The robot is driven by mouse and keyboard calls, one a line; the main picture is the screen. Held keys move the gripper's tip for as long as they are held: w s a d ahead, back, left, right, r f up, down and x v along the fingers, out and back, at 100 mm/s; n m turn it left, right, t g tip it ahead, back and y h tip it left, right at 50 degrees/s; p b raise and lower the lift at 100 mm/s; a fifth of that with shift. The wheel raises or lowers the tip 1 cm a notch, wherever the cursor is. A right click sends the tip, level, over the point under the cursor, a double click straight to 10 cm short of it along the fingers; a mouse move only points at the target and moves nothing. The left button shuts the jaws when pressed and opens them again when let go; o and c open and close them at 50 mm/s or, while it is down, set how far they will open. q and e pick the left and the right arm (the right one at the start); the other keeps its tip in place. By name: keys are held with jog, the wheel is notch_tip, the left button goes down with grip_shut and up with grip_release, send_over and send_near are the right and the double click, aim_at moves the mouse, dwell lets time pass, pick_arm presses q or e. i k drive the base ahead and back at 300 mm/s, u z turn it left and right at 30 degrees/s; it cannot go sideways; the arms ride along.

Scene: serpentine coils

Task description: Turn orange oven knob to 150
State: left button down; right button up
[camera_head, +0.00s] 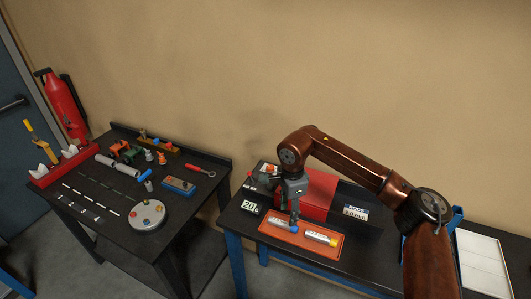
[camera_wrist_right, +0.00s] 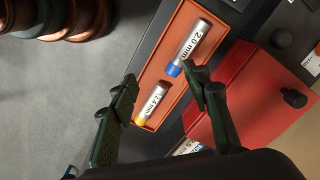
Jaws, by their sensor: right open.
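A small orange knob-like part (camera_head: 269,168) shows at the back left of the right-hand table in the head view, partly hidden by my right arm. An orange part (camera_wrist_right: 317,50) also shows at the right edge of the wrist view, cut off by the frame. I cannot read a knob setting. A black display (camera_head: 250,207) nearby reads about 20. My right gripper (camera_head: 294,217) points down over the orange tray, in front of the red box. In the wrist view its jaws (camera_wrist_right: 160,76) are apart and hold nothing. My left gripper is not in view.
The orange tray (camera_head: 278,236) holds two labelled tubes, one blue-capped (camera_wrist_right: 189,46), one yellow-capped (camera_wrist_right: 152,103). A red box (camera_head: 321,188) stands behind it, beside a "RODS" label (camera_head: 355,212). A white tray (camera_head: 482,265) is at right. A cluttered table (camera_head: 100,225) stands left.

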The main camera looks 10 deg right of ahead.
aim_at(270, 167)
jog(key=i, duration=1.05)
